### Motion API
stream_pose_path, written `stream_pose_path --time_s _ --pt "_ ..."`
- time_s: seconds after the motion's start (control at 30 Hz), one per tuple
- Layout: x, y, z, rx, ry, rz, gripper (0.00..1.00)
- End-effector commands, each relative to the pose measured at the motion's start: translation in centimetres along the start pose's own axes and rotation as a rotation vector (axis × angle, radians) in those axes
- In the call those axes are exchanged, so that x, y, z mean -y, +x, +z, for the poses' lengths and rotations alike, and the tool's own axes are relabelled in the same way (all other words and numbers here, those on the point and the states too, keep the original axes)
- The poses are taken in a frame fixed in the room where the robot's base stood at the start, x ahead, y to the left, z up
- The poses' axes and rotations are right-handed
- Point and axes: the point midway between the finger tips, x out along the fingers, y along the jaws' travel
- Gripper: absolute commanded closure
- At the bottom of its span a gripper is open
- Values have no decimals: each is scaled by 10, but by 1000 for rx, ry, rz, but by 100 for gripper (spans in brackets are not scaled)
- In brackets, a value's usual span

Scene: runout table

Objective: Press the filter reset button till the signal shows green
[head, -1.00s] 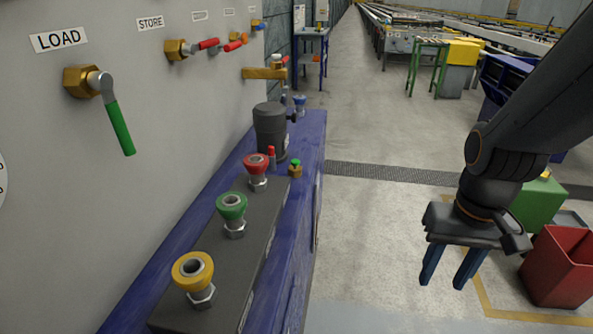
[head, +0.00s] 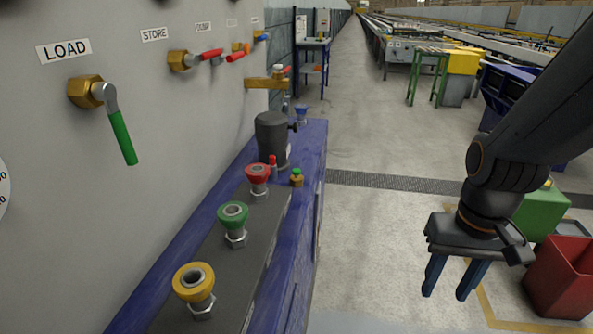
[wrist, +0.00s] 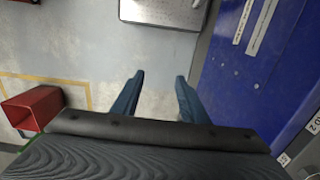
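My gripper (head: 448,294) hangs at the right of the head view, over open floor, with its two blue fingers apart and nothing between them. The open fingers also show in the wrist view (wrist: 159,80). On the blue ledge (head: 312,150) stands a dark canister (head: 271,138). In front of it are a small red-topped part (head: 273,162) and a small green-topped brass part (head: 297,178). I cannot tell whether either is the filter reset button; no label is readable there. I can make out no lit signal. My gripper is well right of these parts, apart from them.
Red, green and yellow ring fittings (head: 194,279) stand along the ledge's dark plate. A green-handled LOAD valve (head: 122,138) and other valves stick out of the grey panel. A red bin (head: 560,280) stands right of my gripper. The floor between ledge and gripper is clear.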

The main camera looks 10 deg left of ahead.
Motion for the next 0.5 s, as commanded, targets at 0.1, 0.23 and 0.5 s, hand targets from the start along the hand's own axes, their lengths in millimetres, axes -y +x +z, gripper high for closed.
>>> stream_pose_path --time_s 0.1,0.23,0.5 --pt "0 0 0 0 0 0 75" --pt "0 0 0 0 0 0 97" --pt "0 0 0 0 0 0 100"
